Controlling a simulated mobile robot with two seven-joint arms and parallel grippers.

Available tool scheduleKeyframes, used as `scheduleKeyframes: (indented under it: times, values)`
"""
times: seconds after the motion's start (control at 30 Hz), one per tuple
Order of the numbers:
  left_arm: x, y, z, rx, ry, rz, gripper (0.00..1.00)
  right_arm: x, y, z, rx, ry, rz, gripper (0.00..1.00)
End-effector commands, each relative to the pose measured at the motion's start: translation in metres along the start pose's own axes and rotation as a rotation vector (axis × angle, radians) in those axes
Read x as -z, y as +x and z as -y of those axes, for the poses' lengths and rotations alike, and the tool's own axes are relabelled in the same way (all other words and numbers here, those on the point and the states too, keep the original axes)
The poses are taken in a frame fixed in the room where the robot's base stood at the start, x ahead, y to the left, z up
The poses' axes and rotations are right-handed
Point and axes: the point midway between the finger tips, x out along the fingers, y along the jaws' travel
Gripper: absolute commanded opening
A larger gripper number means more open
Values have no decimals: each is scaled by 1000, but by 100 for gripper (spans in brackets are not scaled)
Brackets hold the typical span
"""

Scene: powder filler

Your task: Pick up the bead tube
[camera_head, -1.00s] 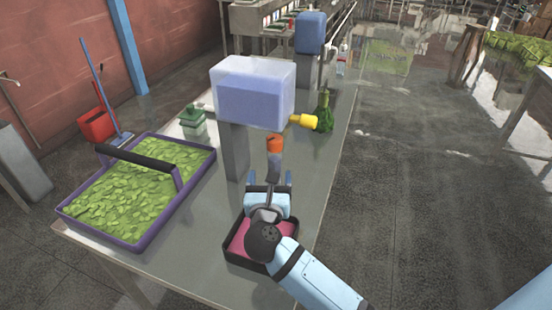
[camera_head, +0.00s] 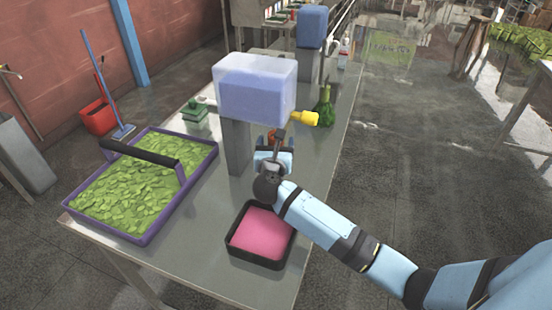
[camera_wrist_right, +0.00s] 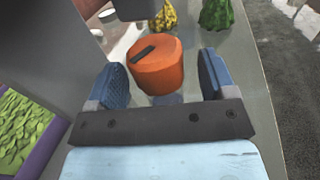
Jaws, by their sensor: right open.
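The bead tube shows in the right wrist view as an orange cap (camera_wrist_right: 156,66) with a dark mark on top, standing upright on the table. In the head view only a bit of its orange (camera_head: 271,135) shows; my gripper and wrist hide the rest. My right gripper (camera_head: 274,158) is open. In the right wrist view its blue fingers (camera_wrist_right: 163,82) stand to the left and right of the tube, with a gap visible on the right side. Whether the left finger touches it I cannot tell. My left gripper is out of view.
A black tray (camera_head: 232,240) with pink content lies in front. A purple crate (camera_head: 155,225) of green leaves stands left.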

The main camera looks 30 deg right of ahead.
Motion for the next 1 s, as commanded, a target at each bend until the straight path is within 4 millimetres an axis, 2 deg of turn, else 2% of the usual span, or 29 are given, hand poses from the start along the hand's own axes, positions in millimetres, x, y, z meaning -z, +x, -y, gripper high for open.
scheduleKeyframes:
  times: [0.1, 0.33, 0.37, 0.67, 0.7, 1.0]
  values:
    - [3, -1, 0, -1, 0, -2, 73, 0, 9, 0, -1, -1, -1, 77]
    - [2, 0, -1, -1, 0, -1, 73, 1, 10, 0, -1, 0, -1, 77]
    - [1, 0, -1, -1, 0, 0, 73, 1, 10, 0, -1, 0, -1, 72]
    - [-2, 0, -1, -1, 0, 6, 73, 1, 10, 0, -1, 0, -1, 4]
    - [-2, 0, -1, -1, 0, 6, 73, 0, 10, 0, -1, 1, 0, 0]
    - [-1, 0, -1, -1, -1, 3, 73, -4, 10, 0, -1, 3, 0, 0]
